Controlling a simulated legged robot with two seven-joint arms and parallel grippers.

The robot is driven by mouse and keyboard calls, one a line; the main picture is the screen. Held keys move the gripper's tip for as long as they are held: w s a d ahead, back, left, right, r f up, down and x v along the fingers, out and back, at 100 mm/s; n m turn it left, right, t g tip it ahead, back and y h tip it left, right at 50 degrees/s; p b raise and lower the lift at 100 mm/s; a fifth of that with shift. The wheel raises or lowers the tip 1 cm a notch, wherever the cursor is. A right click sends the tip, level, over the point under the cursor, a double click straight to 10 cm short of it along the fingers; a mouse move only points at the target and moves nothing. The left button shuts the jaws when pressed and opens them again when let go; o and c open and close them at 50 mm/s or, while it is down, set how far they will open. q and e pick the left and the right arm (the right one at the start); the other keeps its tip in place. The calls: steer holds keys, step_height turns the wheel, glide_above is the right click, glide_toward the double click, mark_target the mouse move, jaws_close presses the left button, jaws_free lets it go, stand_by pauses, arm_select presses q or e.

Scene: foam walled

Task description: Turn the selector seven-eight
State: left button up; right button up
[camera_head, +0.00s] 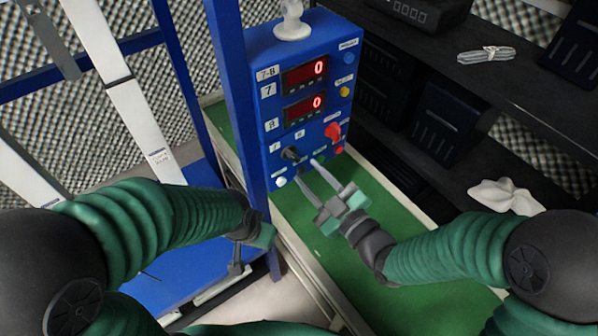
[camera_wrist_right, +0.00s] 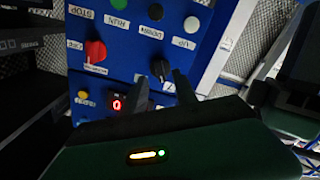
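The selector seven-eight is a black knob (camera_head: 291,153) low on the front of the blue control box (camera_head: 262,50), with small 7 and 8 labels above it. In the right wrist view, the dark knob (camera_wrist_right: 160,69) shows between the fingertips. My right gripper (camera_head: 307,171) is open, its two fingers apart and pointing at the lower panel just below and right of the knob. It also shows in the right wrist view (camera_wrist_right: 160,80); contact cannot be told. My left gripper (camera_head: 253,238) is beside the blue post, and its finger opening is unclear.
A red knob (camera_head: 333,131) and several buttons share the panel. Two red displays (camera_head: 305,74) both read 0. A blue post (camera_head: 240,100) stands left of the box. Dark shelves (camera_head: 470,70) are on the right. Green bench surface (camera_head: 385,215) is clear near my right gripper.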

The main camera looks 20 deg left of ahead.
mark_target(296, 160)
steer(key=x, duration=0.5)
steer(key=shift+a, duration=0.2)
steer(key=shift+d, duration=0.1)
steer(key=shift+c, duration=0.3)
jaws_close()
